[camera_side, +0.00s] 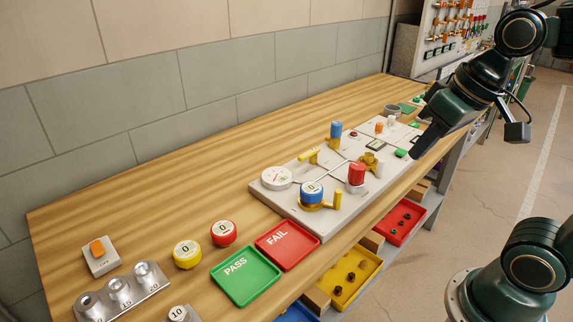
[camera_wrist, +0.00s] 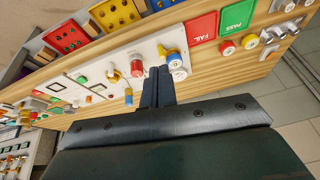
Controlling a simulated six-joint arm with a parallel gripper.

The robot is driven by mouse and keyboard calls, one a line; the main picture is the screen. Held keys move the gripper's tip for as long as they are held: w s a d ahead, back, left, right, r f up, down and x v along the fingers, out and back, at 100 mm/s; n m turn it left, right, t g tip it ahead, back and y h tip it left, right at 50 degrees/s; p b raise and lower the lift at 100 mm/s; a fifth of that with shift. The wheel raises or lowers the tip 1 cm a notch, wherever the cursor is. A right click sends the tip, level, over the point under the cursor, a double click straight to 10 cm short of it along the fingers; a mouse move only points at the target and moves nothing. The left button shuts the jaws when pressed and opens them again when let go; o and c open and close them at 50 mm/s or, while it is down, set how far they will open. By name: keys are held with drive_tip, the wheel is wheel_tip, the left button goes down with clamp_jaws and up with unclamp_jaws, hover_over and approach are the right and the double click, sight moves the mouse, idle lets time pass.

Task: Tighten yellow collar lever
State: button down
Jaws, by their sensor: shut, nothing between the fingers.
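A pale valve board (camera_side: 290,212) lies on the wooden bench. Near its front end, a blue-capped fitting (camera_side: 312,190) sits in a yellow collar, with an upright yellow lever (camera_side: 337,200) on its right. In the wrist view, the blue-capped fitting (camera_wrist: 177,70) and the yellow lever (camera_wrist: 162,50) show just beyond the fingers. A second yellow lever-like piece (camera_side: 311,156) is behind, so I cannot tell for sure which is the collar lever. My gripper (camera_side: 416,152) is shut and empty, above and right of these fittings; its shut fingers (camera_wrist: 158,88) show in the wrist view.
A red knob (camera_side: 357,173) with brass parts and a blue cylinder (camera_side: 336,129) stand up from the board. A white gauge (camera_side: 277,178) is at its left corner. Green PASS (camera_side: 246,276) and red FAIL (camera_side: 288,245) trays lie in front. The bench by the wall is clear.

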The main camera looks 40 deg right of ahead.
drive_tip(key=w+d+m+g+y, duration=0.1)
drive_tip(key=w+m+g, duration=0.1)
drive_tip(key=w, duration=0.4)
drive_tip(key=w+d+m+g, duration=0.1)
drive_tip(key=w+m, duration=0.2)
drive_tip(key=w, duration=0.3)
drive_tip(key=w+d+f+m+g+y, duration=0.1)
drive_tip(key=w+d+f+m+g, duration=0.2)
drive_tip(key=w+d+f, duration=0.4)
drive_tip(key=shift+w+f+m, duration=0.4)
drive_tip(key=shift+w+f, duration=0.3)
drive_tip(key=shift+w, duration=0.75)
drive_tip(key=shift+a+f, duration=0.1)
drive_tip(key=x, duration=1)
drive_tip(key=shift+s, duration=0.25)
drive_tip(key=shift+s+a, duration=0.6)
drive_tip(key=shift+a, duration=0.2)
drive_tip(key=shift+s+a, duration=0.6)
drive_tip(key=shift+a, duration=0.15)
